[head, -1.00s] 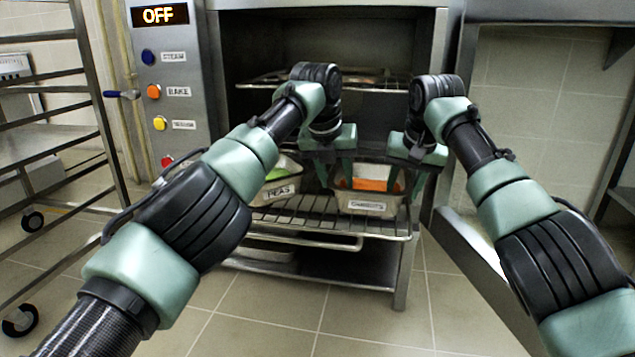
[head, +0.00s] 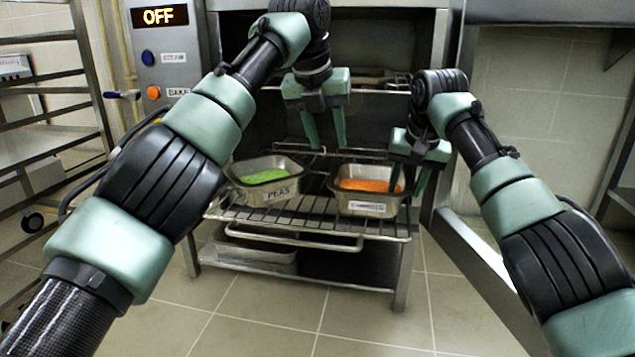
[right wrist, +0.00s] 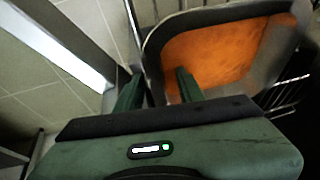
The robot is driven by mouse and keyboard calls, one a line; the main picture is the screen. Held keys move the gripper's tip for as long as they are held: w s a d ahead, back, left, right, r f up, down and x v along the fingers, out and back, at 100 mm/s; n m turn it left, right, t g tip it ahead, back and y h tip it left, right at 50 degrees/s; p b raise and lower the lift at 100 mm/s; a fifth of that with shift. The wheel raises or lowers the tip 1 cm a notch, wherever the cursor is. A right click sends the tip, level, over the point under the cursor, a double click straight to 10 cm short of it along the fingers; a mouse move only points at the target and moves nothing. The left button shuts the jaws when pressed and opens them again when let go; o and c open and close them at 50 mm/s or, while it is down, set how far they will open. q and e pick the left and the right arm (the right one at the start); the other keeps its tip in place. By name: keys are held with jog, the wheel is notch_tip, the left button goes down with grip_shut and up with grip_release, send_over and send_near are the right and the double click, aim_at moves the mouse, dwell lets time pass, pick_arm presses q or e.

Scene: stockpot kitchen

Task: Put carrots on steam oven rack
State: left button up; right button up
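The carrots tray (head: 368,208), a metal pan of orange carrots labelled CARROTS, rests on the pulled-out wire rack (head: 310,220) of the steam oven, on the right. My right gripper (head: 408,180) is at its right end. In the right wrist view, one finger is inside over the carrots (right wrist: 225,50) and one outside the rim; the fingers (right wrist: 158,88) stand apart with the wall between them. I cannot see firm contact. My left gripper (head: 327,143) is open and empty, raised above and behind the trays.
A peas tray (head: 268,194) stands left of the carrots on the same rack, slightly turned. Another wire rack (head: 375,87) is higher in the oven. The oven panel (head: 160,17) reads OFF. A wheeled trolley (head: 45,130) stands at the left.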

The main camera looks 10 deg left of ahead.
jog(key=v, duration=1.1)
jog(key=shift+f, duration=0.1)
